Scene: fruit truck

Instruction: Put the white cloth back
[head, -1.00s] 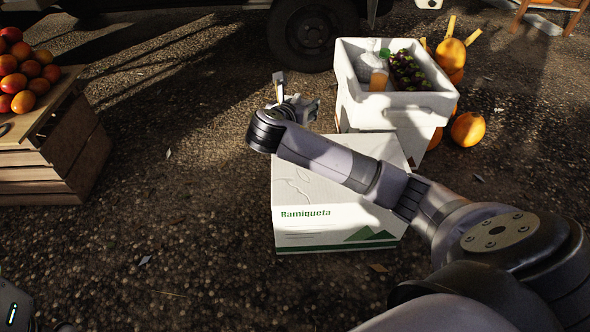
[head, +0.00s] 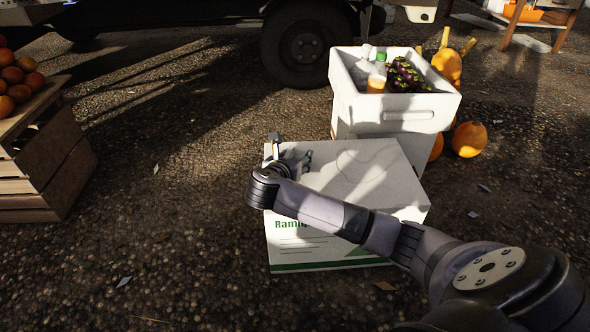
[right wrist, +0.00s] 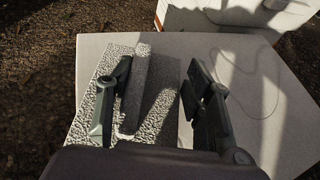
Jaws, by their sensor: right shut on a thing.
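The white cloth (right wrist: 135,90) shows in the right wrist view as a rough, textured grey-white piece with a raised strip between the fingers and flatter parts beside it. My right gripper (right wrist: 158,65) is shut on it; the strip lies close to the left finger. In the head view my right gripper (head: 290,155) is over the back left part of the white box's top. The cloth is hard to make out there. Whether the cloth touches the box lid cannot be told. My left gripper is not in view.
The white box (head: 365,165) with green print stands on the gravel. Behind it is a white foam crate (head: 400,108) with bottles and dark produce, with orange pumpkins (head: 468,139) beside it. A wooden crate (head: 50,175) of fruit stands at left.

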